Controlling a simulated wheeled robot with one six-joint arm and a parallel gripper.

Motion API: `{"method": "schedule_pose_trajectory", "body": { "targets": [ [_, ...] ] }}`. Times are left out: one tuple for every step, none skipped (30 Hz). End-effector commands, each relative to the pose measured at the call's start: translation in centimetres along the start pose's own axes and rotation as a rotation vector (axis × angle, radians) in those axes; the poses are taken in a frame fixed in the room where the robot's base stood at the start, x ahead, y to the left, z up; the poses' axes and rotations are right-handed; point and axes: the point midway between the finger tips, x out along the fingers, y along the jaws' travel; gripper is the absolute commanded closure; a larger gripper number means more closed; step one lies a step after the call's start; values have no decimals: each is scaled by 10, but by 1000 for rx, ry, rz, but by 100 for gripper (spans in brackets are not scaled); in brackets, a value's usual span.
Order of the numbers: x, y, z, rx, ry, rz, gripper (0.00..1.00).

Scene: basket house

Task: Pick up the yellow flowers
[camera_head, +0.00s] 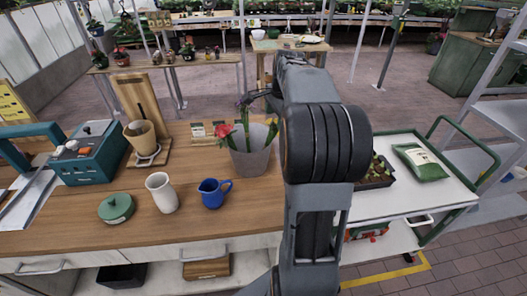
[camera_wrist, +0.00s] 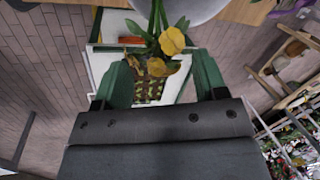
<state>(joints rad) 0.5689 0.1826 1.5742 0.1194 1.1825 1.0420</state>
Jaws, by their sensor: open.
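In the wrist view, yellow flowers (camera_wrist: 172,41) with green stems lean out of a pale bucket (camera_wrist: 193,8) at the top edge. The blooms lie between the two green fingers of my gripper (camera_wrist: 163,66), which is open with a gap on each side. Whether the fingers touch any petal cannot be told. In the head view, the grey bucket (camera_head: 252,158) stands on the wooden counter with red flowers (camera_head: 224,131) and a purple bloom showing.
A white cart (camera_head: 413,195) with a seedling tray (camera_head: 377,172) and green bag (camera_head: 420,162) stands at right.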

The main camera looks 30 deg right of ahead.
Motion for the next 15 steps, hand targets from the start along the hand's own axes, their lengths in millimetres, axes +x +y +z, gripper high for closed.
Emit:
{"method": "schedule_pose_trajectory", "body": {
  "targets": [
    [8,0,0,-1,-2,3,35],
    [11,0,0,-1,-2,2,35],
    [15,0,0,-2,-1,2,35],
    [18,0,0,-2,-1,1,35],
    [20,0,0,-2,0,0,35],
    [22,0,0,-3,0,0,35],
    [24,0,1,-3,0,0,35],
    [25,0,1,-3,0,0,35],
    [26,0,1,-3,-1,1,35],
    [28,0,1,-3,-1,1,35],
    [30,0,1,-3,-1,1,35],
    [34,0,1,-4,-1,2,35],
    [37,0,2,-4,-2,3,35],
    [41,1,2,-4,-2,3,35],
    [47,1,3,-4,-2,4,35]
  ]
}}
